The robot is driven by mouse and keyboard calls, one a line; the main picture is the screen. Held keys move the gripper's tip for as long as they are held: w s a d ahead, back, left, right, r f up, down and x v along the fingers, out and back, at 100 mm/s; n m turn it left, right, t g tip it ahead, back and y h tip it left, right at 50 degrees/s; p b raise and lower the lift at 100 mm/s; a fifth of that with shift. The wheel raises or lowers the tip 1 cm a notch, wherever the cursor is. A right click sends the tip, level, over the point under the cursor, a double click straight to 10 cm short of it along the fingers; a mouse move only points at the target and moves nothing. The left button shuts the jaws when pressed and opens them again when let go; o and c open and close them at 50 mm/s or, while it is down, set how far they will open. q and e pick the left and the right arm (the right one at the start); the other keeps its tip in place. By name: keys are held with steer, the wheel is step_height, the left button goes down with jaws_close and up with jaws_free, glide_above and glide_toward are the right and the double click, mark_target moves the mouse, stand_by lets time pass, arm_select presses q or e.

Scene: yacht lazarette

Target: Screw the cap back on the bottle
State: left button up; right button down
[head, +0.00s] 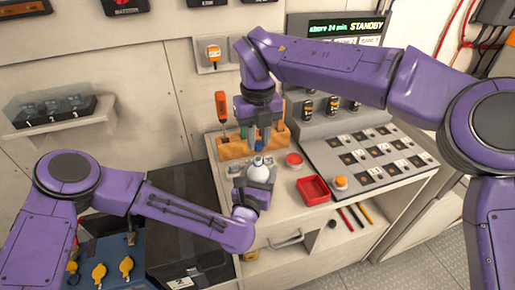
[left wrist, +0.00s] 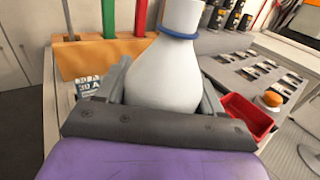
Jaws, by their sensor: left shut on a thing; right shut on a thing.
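The white bottle (head: 259,174) stands upright in my left gripper (head: 257,184), which is shut around its body. In the left wrist view the bottle (left wrist: 165,75) has a narrow neck with a blue ring; the top of the neck is cut off by the frame. My right gripper (head: 261,143) points down just above the bottle's mouth, shut on a small dark blue thing that looks like the cap (head: 259,146). The fingers mostly hide it. I cannot tell whether the cap touches the neck.
An orange tool rack (head: 236,147) with a red-handled screwdriver (head: 221,106) stands behind the bottle. A red round piece (head: 294,160), a red tray (head: 313,190) and a sloped button panel (head: 365,155) are to the right. The counter front edge is close to the bottle.

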mark_target(258, 142)
steer(key=shift+f, duration=0.75)
steer(key=shift+f, duration=0.85)
steer(key=shift+f, duration=0.55)
